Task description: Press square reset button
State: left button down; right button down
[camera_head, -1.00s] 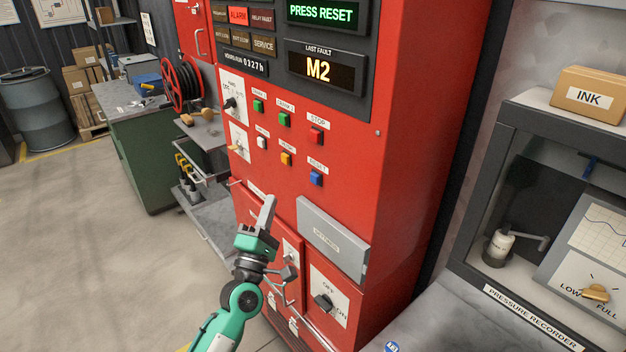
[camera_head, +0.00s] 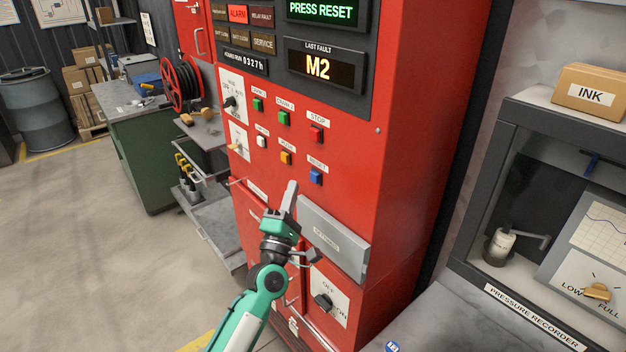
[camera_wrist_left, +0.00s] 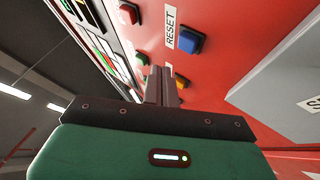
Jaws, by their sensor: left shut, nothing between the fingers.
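The square blue reset button (camera_head: 316,177) sits on the red cabinet front under a RESET label, below the red stop button (camera_head: 317,134). In the left wrist view the blue button (camera_wrist_left: 191,40) shows beside its RESET label, ahead of the fingertips and to their right. My left gripper (camera_head: 291,186) is shut and empty. In the head view its fingertips are just below and left of the blue button; I see no contact. In the left wrist view the shut fingers (camera_wrist_left: 161,80) point toward the panel. My right gripper is not in view.
A yellow button (camera_head: 286,158), a white button (camera_head: 262,142) and green buttons (camera_head: 283,118) are close by. A grey settings box (camera_head: 333,240) juts out below right of the gripper. The display (camera_head: 322,12) reads PRESS RESET. Open floor lies at left.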

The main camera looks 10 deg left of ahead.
aim_at(311, 173)
pick_arm(q)
jog(key=shift+w+d, duration=0.8)
jog(key=shift+w, duration=0.25)
dwell(1.4)
jog(key=shift+w+d+b, duration=0.3)
jog(key=shift+w, duration=0.05)
jog(key=shift+w+d, duration=0.25)
jog(key=shift+w, duration=0.1)
dwell(0.8)
jog(key=shift+s+a, duration=0.5)
jog(key=shift+s, duration=0.25)
jog(key=shift+s+a+p, duration=0.2)
jog(key=shift+s+a, duration=0.6)
jog(key=shift+s, duration=0.2)
jog(key=shift+s+a+p, duration=0.2)
jog(key=shift+s+a, duration=0.55)
jog(key=shift+s, duration=0.2)
